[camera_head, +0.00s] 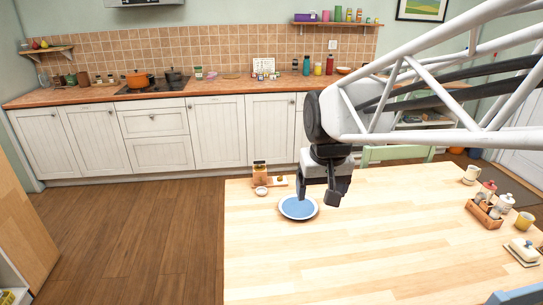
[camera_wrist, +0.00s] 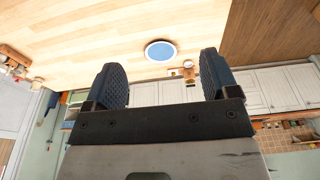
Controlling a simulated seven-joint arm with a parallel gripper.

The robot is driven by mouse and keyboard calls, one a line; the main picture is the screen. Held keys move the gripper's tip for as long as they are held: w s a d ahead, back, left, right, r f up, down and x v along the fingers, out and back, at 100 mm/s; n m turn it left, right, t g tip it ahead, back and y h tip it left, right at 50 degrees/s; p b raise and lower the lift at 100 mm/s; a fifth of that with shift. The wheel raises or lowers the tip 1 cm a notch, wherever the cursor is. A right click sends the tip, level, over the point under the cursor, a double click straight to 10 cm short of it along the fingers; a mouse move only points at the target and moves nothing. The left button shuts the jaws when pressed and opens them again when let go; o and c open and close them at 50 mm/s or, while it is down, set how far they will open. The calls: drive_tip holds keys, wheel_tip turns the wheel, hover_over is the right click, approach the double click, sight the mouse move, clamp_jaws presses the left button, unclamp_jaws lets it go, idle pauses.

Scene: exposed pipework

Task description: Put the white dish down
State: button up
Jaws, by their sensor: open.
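A round dish with a white rim and a blue middle (camera_head: 298,207) lies flat on the light wooden table (camera_head: 380,250), near its left edge. The dish also shows in the wrist view (camera_wrist: 161,50), beyond the fingertips and between them. My gripper (camera_head: 318,195) hangs just to the right of and partly in front of the dish in the head view. Its two dark fingers are wide apart in the wrist view (camera_wrist: 163,75), with nothing between them. The gripper looks apart from the dish; its exact height above the table is hard to tell.
A small white bowl (camera_head: 262,190) and a wooden board with a jar (camera_head: 260,174) stand behind the dish. A condiment caddy (camera_head: 484,213), a mug (camera_head: 470,175) and a butter dish (camera_head: 523,250) are at the right. The middle and front of the table are clear.

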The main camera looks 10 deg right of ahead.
drive_tip(key=s+f, duration=0.3)
drive_tip(key=s, duration=1.2)
drive_tip(key=shift+d+f, duration=0.35)
drive_tip(key=shift+d, duration=0.05)
